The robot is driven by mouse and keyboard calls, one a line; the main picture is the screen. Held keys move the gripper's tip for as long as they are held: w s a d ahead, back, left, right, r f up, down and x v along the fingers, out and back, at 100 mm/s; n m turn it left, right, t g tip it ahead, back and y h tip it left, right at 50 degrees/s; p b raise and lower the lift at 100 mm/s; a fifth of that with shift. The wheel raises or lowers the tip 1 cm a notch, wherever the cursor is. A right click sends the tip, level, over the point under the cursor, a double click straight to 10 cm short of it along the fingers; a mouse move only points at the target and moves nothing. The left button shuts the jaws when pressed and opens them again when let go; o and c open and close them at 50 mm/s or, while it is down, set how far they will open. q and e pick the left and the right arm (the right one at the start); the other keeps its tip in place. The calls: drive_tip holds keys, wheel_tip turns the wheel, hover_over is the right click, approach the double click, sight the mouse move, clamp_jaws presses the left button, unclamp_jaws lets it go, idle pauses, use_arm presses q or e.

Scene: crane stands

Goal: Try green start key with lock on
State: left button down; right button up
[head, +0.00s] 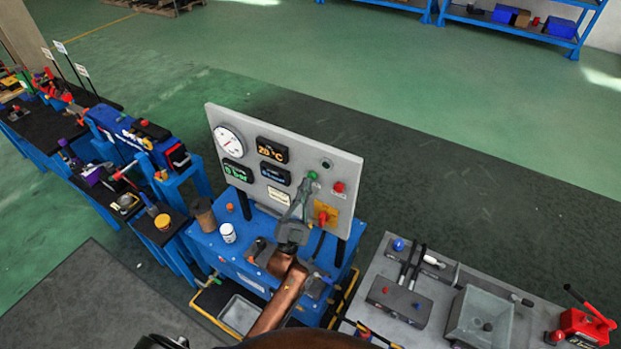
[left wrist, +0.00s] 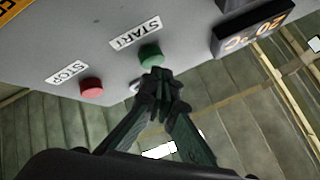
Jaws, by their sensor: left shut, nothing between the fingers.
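A grey upright panel (head: 262,160) stands on a blue bench in the head view. The green START button (head: 312,175) is at its upper right, with the red STOP button (head: 339,187) beside it. In the left wrist view the green button (left wrist: 150,53) sits under a START label and the red button (left wrist: 91,88) by a STOP label. My left gripper (head: 307,183) is shut and empty, its fingertips (left wrist: 157,76) at or just in front of the green button; contact is not clear. A yellow plate with a red switch (head: 323,217) is lower on the panel. My right gripper is not in view.
The blue bench (head: 232,262) carries a white jar (head: 228,232) and a brown cylinder (head: 203,214). A grey table (head: 385,265) with levers and a red jack (head: 582,326) stands at the right. Other blue stands are at the left. Open floor lies behind the panel.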

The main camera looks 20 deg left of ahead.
use_arm(q)
drive_tip(key=shift+w, duration=0.25)
idle(0.5)
drive_tip(key=shift+w+d, duration=0.1)
drive_tip(key=shift+w, duration=0.2)
drive_tip(key=shift+s, duration=0.1)
idle(0.5)
drive_tip(key=shift+s, duration=0.85)
drive_tip(key=s+p, duration=0.1)
drive_tip(key=s, duration=0.1)
drive_tip(key=s+a+p, duration=0.1)
drive_tip(key=s, duration=0.2)
